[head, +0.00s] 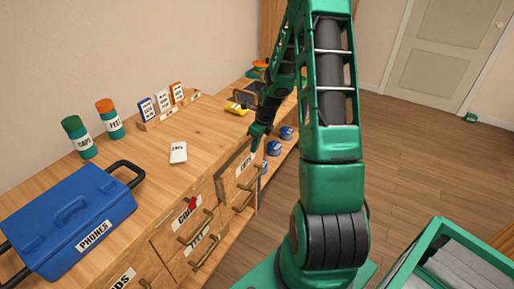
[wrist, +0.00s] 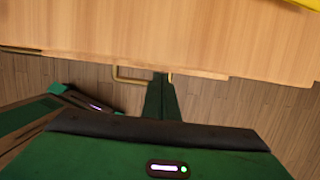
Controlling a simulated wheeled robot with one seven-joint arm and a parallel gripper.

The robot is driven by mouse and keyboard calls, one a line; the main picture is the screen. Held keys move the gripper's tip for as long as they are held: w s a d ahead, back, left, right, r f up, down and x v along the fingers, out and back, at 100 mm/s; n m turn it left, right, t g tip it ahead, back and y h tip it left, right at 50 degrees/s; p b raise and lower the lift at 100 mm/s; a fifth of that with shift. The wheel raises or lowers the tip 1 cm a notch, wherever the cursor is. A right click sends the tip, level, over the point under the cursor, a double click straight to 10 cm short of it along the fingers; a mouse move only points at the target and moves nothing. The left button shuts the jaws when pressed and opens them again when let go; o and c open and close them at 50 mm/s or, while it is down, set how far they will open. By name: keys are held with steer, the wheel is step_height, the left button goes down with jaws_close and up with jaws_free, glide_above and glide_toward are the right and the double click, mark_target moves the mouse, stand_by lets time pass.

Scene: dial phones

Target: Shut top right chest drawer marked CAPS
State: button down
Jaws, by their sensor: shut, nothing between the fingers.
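The top right chest drawer (head: 231,172) has a wooden front, a white label that is hard to read at this size, and a brass handle (head: 250,182). Its front looks flush or nearly flush with the chest; I cannot tell if a small gap is left. My green gripper (head: 256,138) is shut and empty, pointing down at the drawer's upper right edge in the head view. In the wrist view my fingertips (wrist: 161,78) are at the chest's front edge, beside the brass handle (wrist: 128,78). Whether they touch the front is unclear.
On the chest top (head: 150,185) are a blue PHONES toolbox (head: 75,222), two jars (head: 110,120), a card stand (head: 165,112), a white card (head: 178,152) and a yellow item (head: 236,108). Other drawers (head: 185,225) are left of it. A green-edged bin (head: 440,255) stands at right.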

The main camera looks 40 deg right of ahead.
steer(key=shift+w, duration=0.1)
steer(key=shift+w+a, duration=0.25)
steer(key=shift+w, duration=0.35)
steer(key=shift+w+a, duration=0.25)
steer(key=shift+w, duration=0.3)
steer(key=shift+s+d, duration=0.1)
steer(key=shift+s, duration=0.05)
